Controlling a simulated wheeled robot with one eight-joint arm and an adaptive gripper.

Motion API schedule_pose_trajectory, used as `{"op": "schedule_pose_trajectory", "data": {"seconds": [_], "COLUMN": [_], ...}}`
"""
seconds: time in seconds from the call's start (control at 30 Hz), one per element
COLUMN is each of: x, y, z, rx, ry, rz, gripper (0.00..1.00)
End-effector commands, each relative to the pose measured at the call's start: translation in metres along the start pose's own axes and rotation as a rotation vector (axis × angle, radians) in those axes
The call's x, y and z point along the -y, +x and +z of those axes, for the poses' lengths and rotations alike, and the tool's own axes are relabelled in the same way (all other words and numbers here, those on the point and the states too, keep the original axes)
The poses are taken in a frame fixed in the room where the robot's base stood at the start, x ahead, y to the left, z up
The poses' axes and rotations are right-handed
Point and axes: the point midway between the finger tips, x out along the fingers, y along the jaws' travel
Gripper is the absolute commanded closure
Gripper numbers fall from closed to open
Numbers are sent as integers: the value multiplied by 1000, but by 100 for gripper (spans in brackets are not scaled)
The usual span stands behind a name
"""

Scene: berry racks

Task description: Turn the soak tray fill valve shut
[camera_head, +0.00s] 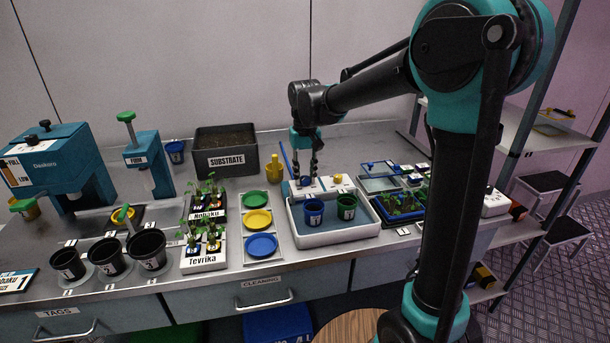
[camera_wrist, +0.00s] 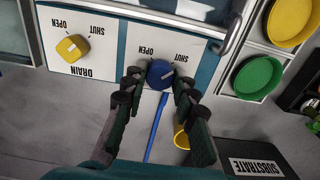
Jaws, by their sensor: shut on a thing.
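The blue valve knob (camera_wrist: 160,73) sits on a white panel, between the printed words OPEN and SHUT; I cannot make out clearly where it points. My gripper (camera_wrist: 160,80) is shut on this knob, with a finger on each side. In the head view my gripper (camera_head: 306,178) reaches down to the panel at the back of the white soak tray (camera_head: 338,244). The name under the blue knob is hidden in the wrist view. A yellow knob (camera_wrist: 72,47) marked DRAIN stands beside it, apart from my fingers.
A yellow cup (camera_head: 274,172) and a black SUBSTRATE bin (camera_head: 226,150) are to the left behind. Coloured dishes (camera_head: 259,220) lie left of the tray. A seedling tray (camera_head: 402,205) stands right.

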Motion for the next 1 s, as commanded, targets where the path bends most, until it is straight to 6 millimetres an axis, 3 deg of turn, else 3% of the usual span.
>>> {"op": "schedule_pose_trajectory", "data": {"seconds": [0.47, 0.5, 0.63, 1.0], "x": [0, 0, 0, 0], "y": [0, 0, 0, -4], "z": [-1, -1, 0, 0], "rx": [-1, -1, -1, 0], "ry": [12, 12, 12, 11], "rz": [0, 0, 0, 0], "gripper": [100, 68, 51, 51]}}
